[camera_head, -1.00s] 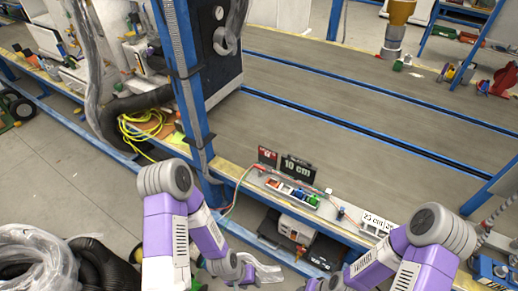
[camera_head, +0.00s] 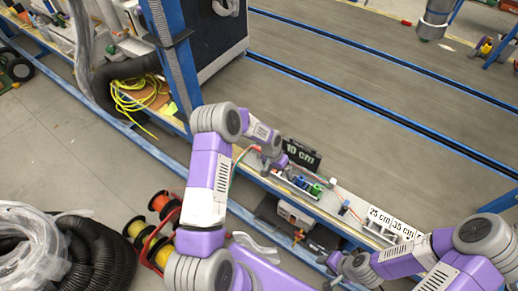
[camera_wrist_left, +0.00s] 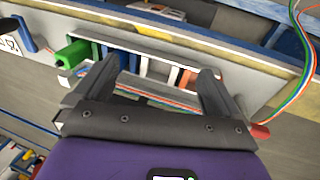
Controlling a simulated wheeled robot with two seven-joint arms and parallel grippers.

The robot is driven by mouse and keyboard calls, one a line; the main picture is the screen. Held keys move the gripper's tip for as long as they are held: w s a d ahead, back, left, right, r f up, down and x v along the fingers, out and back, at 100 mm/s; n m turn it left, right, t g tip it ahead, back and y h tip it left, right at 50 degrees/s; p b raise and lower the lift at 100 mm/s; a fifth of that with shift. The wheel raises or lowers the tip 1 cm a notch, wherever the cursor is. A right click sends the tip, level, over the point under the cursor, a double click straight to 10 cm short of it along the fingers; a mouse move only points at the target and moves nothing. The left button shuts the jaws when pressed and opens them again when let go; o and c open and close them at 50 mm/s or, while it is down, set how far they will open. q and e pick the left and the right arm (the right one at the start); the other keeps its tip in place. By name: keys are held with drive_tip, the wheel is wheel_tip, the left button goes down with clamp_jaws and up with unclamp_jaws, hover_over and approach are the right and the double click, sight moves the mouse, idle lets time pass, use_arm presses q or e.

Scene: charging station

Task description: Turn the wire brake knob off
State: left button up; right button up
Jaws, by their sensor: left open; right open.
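A row of small coloured parts, with a green block (camera_head: 315,189) and a blue block (camera_head: 301,181), sits on the narrow grey ledge by the 10 cm sign. I cannot tell which part is the wire brake knob. My left gripper (camera_head: 278,163) is over this row, partly hiding it. In the left wrist view its open fingers (camera_wrist_left: 158,77) straddle white, blue and reddish upright pieces, with a green block (camera_wrist_left: 73,53) outside the fingers to the left. Nothing is visibly held. My right gripper (camera_head: 338,264) is low at the front, away from the row.
The 10 cm sign (camera_head: 301,154) stands close behind the left gripper. White 25 cm and 35 cm signs (camera_head: 393,222) are to the right. Multicoloured wires (camera_wrist_left: 303,75) run beside the fingers. Cable reels (camera_head: 150,232) and black hose (camera_head: 112,262) lie on the floor at left.

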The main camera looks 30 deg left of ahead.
sight(258, 149)
use_arm(q)
drive_tip(key=w+a+r+y, duration=0.1)
drive_tip(key=w+a+r, duration=0.1)
drive_tip(key=a, duration=0.2)
drive_tip(key=w+a+r+b, duration=0.1)
drive_tip(key=w+a+r, duration=0.1)
drive_tip(key=a, duration=0.2)
drive_tip(key=w+a+r+y, duration=0.1)
drive_tip(key=w+a+r, duration=0.1)
drive_tip(key=a, duration=0.3)
drive_tip(key=shift+w+y, duration=0.3)
drive_tip(key=shift+w, duration=0.2)
drive_tip(key=shift+a+b, duration=0.3)
wheel_tip(258, 149, down, 7)
drive_tip(key=shift+w+f+b, duration=0.1)
drive_tip(key=shift+b, duration=1)
drive_tip(key=c, duration=1.1)
drive_tip(key=shift+o, duration=0.2)
